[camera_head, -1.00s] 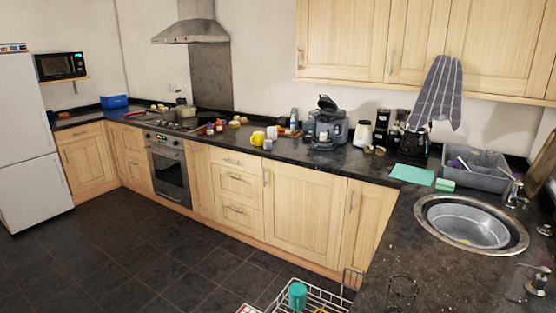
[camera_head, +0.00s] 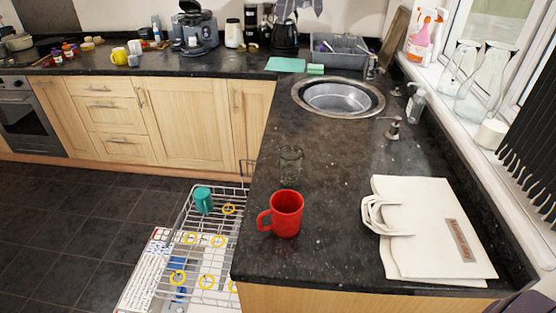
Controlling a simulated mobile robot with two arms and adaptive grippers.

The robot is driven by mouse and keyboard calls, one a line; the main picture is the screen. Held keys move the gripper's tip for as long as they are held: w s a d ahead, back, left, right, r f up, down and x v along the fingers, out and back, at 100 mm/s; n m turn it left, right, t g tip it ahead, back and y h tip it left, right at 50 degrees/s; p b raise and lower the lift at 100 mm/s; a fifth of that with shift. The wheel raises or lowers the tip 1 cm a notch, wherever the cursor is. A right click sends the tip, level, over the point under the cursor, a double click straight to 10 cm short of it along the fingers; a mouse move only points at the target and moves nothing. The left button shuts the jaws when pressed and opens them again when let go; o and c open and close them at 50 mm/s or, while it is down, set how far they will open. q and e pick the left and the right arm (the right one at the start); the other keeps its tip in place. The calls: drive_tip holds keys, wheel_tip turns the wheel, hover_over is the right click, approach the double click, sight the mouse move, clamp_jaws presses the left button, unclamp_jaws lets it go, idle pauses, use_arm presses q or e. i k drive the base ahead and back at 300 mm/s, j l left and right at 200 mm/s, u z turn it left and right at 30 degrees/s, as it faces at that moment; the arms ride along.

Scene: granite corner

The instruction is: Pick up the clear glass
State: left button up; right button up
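The clear glass (camera_head: 291,165) stands upright on the dark granite counter (camera_head: 330,235), behind a red mug (camera_head: 286,213) and in front of the sink. It is see-through, so its outline is faint against the dark stone. Neither of my grippers shows in the head view.
The round sink (camera_head: 338,97) lies beyond the glass. A white bag (camera_head: 430,229) lies flat on the right of the counter. A dishwasher rack (camera_head: 208,260) with a teal mug (camera_head: 203,200) stands out left of the counter. Glass bottles (camera_head: 480,85) line the windowsill.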

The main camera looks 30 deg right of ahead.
sight(290, 156)
drive_tip(key=l+z, duration=0.1)
drive_tip(key=i+j+z, duration=0.15)
drive_tip(key=j+z, duration=0.7)
drive_tip(key=i, duration=0.05)
